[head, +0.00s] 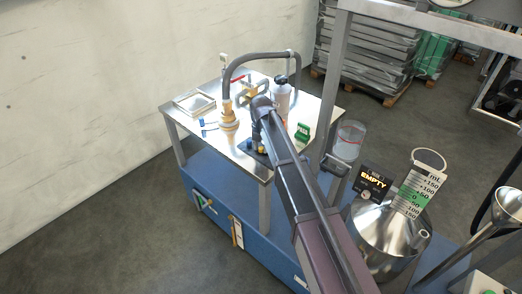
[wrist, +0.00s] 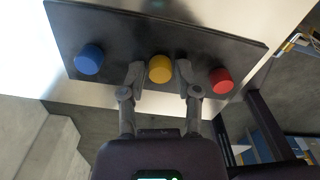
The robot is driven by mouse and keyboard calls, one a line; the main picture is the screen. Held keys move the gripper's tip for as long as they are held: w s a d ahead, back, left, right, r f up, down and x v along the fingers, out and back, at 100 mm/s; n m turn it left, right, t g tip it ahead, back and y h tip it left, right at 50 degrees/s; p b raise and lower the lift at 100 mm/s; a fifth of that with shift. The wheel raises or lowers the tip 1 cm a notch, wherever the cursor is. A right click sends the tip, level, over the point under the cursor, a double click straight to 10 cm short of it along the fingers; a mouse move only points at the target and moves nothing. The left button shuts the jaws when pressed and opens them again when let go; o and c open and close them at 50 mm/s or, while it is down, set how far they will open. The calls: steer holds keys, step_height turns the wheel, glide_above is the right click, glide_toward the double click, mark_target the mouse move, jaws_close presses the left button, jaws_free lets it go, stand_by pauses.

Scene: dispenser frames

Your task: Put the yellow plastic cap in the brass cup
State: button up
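The yellow plastic cap (wrist: 160,68) sits on a black panel (wrist: 110,32) between a blue cap and a red cap in the wrist view. My gripper (wrist: 161,78) has its two fingers apart, one on each side of the yellow cap. A thin gap seems to show on both sides, so it does not look clamped. In the head view my arm reaches over the steel table, and the yellow cap (head: 261,149) shows small near its front edge. A brass-coloured piece (head: 229,118) stands below the grey hose's end; I cannot tell whether it is the cup.
A blue cap (wrist: 89,59) and a red cap (wrist: 221,80) flank the yellow one closely. On the table (head: 206,146) are a grey bottle (head: 282,100), a green block (head: 303,132) and a shallow tray (head: 194,103). A grey hose (head: 262,55) arches above the table.

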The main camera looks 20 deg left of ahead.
mark_target(261, 148)
jaws_close()
steer(key=shift+r, duration=0.1)
step_height(261, 148, up, 3)
steer(key=p, duration=0.3)
steer(key=shift+r+p, duration=0.2)
steer(key=shift+p, duration=0.1)
steer(key=s+d+r+p, duration=0.1)
steer(key=s+d, duration=0.7)
steer(key=s, duration=0.5)
steer(key=shift+s+d+r, duration=0.2)
steer(key=shift+s+d, duration=0.05)
steer(key=shift+d, duration=0.15)
